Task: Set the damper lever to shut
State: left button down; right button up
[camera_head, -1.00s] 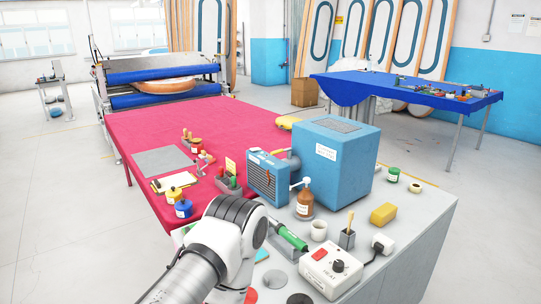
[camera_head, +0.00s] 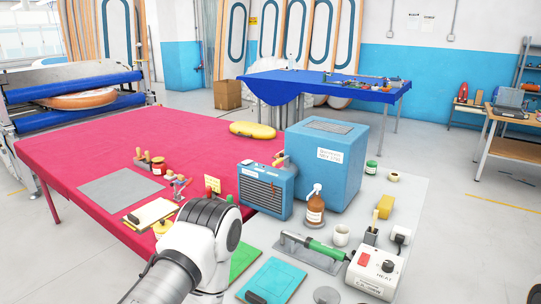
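A large blue box (camera_head: 328,168) with a label and a top grille stands on the grey worktop. A smaller blue unit (camera_head: 264,190) with a dark grille stands against its left side. A grey duct piece joins the two, partly hidden. A small yellow handle with a dark red part (camera_head: 279,160) shows above the duct; it may be the damper lever, but its setting is too small to read. One white and dark arm of mine comes in at the bottom, left of centre, in front of the bench. Neither gripper shows.
A brown spray bottle (camera_head: 315,207), a white cup (camera_head: 341,235), a green-handled tool (camera_head: 327,248) and a white heat control box (camera_head: 377,272) crowd the worktop before the blue box. The pink table (camera_head: 110,150) has free room at its back. A yellow roll-shaped object (camera_head: 252,130) lies there.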

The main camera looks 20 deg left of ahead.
aim_at(280, 161)
jog(key=i+j+z, duration=0.1)
jog(key=j, duration=0.35)
jog(key=i+j, duration=0.2)
jog(key=j, duration=0.3)
jog(key=i+j+z, duration=0.15)
jog(key=j, duration=0.35)
jog(key=i+j, duration=0.15)
jog(key=j, duration=0.35)
jog(key=i+j+z, duration=0.15)
jog(key=j, duration=0.3)
jog(key=i+j, duration=0.1)
jog(key=j, duration=0.45)
jog(key=k+u, duration=0.45)
jog(key=k+j, duration=0.05)
